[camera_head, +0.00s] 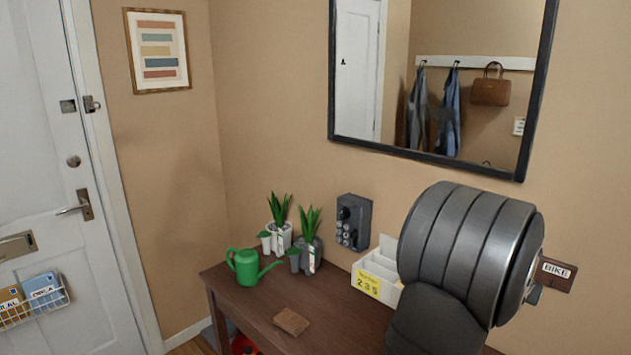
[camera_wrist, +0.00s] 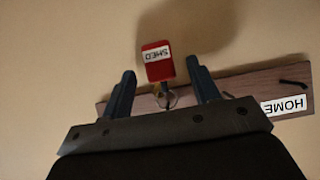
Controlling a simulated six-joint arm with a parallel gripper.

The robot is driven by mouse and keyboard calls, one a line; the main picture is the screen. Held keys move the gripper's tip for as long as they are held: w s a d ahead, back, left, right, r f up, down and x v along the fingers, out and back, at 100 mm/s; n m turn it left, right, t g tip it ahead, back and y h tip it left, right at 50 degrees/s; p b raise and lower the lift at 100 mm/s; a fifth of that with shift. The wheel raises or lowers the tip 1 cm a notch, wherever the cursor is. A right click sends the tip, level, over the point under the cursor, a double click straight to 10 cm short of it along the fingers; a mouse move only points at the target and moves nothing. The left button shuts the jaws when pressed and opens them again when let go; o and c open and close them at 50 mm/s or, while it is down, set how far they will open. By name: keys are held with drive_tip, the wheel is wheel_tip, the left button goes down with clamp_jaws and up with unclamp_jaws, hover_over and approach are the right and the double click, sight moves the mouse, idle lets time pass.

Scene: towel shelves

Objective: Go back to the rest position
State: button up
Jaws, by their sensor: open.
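My gripper (camera_wrist: 160,70) is open in the wrist view, with its two dark fingers apart. A red key tag (camera_wrist: 157,70) labelled SHED shows between and just beyond the fingertips, with a gap to each finger. Its ring is at a hook on the wooden key rack (camera_wrist: 290,78); the labels look upside down in this view. In the head view, my arm hides most of the rack. Only the rack's end (camera_head: 556,285) with a BIKE label shows to the right of my arm. My gripper's fingers are hidden there.
A wooden table (camera_head: 250,308) holds a green watering can (camera_head: 247,267), potted plants (camera_head: 282,238), a white letter holder (camera_head: 378,268) and a brown square (camera_head: 291,321). A dark wall box (camera_head: 353,222) and a framed mirror (camera_head: 430,158) are on the wall. A white door (camera_head: 40,130) stands left.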

drive_tip(key=shift+w+d+f, duration=0.3)
drive_tip(key=v, duration=1.7)
drive_tip(key=x, duration=1.7)
drive_tip(key=s+a+r, duration=0.1)
drive_tip(key=s+a, duration=0.5)
idle(0.9)
drive_tip(key=shift+r, duration=0.1)
